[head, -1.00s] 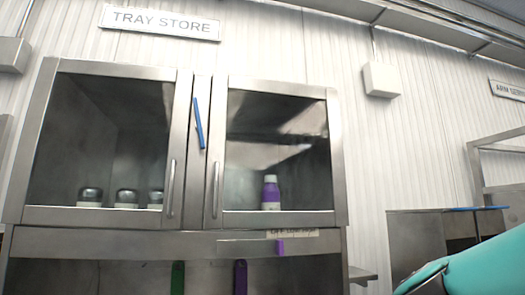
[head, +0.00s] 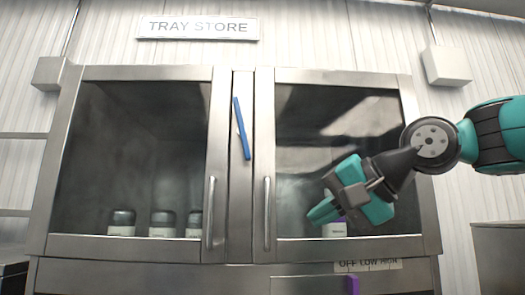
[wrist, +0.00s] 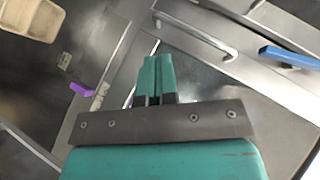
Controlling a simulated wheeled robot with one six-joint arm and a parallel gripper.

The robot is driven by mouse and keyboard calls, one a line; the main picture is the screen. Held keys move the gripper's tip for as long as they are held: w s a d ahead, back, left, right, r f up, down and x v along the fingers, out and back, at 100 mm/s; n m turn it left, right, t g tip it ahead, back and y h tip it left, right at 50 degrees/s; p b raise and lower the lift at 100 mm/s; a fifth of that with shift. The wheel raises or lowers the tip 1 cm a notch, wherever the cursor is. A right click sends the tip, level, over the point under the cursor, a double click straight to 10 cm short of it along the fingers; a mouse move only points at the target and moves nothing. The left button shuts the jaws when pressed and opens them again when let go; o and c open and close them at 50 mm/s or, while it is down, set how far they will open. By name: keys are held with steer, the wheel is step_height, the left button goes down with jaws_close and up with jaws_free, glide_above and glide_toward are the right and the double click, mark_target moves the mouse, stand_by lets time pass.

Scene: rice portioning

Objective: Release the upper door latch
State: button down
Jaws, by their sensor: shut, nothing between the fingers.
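The blue latch bar (head: 242,128) is on the metal post between the two upper glass doors and leans slightly from vertical. It also shows at the right of the wrist view (wrist: 290,57). The right door (head: 345,77) and the left door (head: 140,75) look closed, each with a vertical handle near the post. My gripper (head: 314,216) is in front of the right door, below and to the right of the latch and apart from it. Its teal fingers are together and empty, as the wrist view (wrist: 157,62) also shows.
The right door handle (head: 267,213) stands between my gripper and the post. Jars (head: 162,224) stand behind the left glass. A bottle (head: 335,230) behind the right glass is partly hidden by my gripper. A purple slider (head: 352,284) sits on the panel below, under a label strip.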

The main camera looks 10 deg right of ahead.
step_height(320, 180, up, 15)
steer(key=d+m+t+y+p, duration=0.1)
steer(key=d+m+t+y, duration=0.1)
steer(key=m+t, duration=0.1)
steer(key=p, duration=0.3)
glide_toward(263, 149)
steer(key=x, duration=0.5)
steer(key=shift+w+f, duration=0.1)
steer(key=shift+f, duration=0.1)
steer(key=a, duration=0.1)
steer(key=a+p, duration=0.1)
steer(key=shift+a+f, duration=0.6)
steer(key=shift+a, duration=0.2)
steer(key=shift+f+m, duration=0.1)
steer(key=shift+m, duration=0.2)
